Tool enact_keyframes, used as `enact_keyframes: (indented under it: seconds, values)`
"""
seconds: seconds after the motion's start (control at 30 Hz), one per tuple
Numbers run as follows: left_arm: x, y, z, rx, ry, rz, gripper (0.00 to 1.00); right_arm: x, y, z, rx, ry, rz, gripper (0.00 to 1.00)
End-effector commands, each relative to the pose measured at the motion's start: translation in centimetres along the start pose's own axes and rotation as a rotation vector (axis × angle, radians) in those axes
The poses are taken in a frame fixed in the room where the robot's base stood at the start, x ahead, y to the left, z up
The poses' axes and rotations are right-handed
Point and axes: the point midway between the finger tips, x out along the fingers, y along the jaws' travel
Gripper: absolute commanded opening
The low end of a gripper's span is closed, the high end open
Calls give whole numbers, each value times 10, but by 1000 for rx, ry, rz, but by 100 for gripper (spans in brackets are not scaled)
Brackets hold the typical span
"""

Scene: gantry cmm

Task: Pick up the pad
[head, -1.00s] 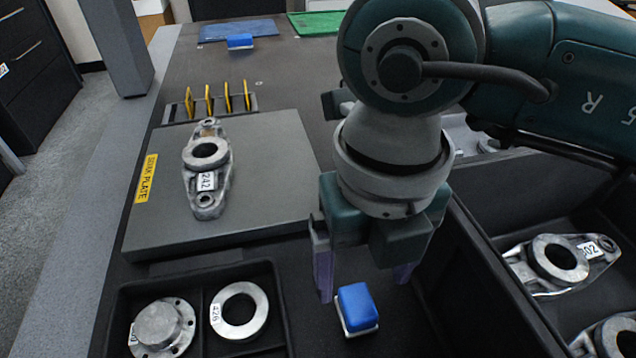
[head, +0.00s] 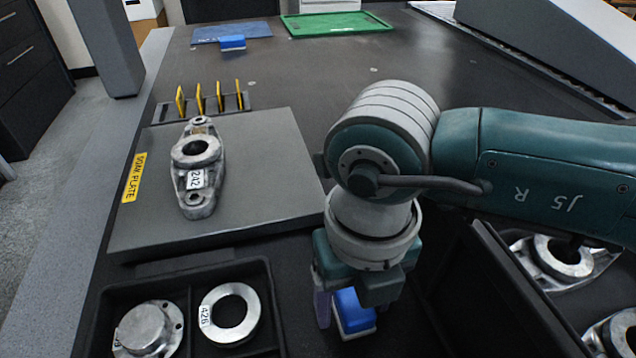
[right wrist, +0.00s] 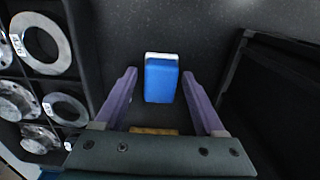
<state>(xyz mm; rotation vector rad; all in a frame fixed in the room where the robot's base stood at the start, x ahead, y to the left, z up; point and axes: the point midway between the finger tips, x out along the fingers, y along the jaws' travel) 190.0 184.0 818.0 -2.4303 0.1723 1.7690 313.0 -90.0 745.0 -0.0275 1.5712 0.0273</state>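The pad (head: 354,313), a blue block on a white base, stands on the dark table just right of the parts tray. My right gripper (head: 346,302) is open and points down above and around it in the head view, partly hiding it. In the right wrist view the pad (right wrist: 161,80) lies centred between the two purple fingers (right wrist: 159,76), near the fingertips, with gaps on both sides. My left gripper is in neither view.
A tray (head: 274,310) of metal parts lies left of the pad. A dark bin wall (head: 470,285) rises close on the right. The soak plate (head: 255,190) holds a metal casting (head: 197,160). Another blue block (head: 232,42) lies far back by a blue mat (head: 205,35).

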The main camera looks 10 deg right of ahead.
Motion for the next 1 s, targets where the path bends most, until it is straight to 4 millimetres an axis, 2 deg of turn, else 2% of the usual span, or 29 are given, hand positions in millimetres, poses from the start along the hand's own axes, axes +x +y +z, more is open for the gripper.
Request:
enact_keyframes:
  seconds: [0.07, 0.6, 1.0]
  values:
    - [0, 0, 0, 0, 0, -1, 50, 0, 0, 0, 0, 0, 0, 61]
    - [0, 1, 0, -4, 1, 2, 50, 0, 0, 0, 0, 0, 0, 1]
    - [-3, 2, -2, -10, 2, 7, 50, -6, 0, 1, 0, -1, 0, 0]
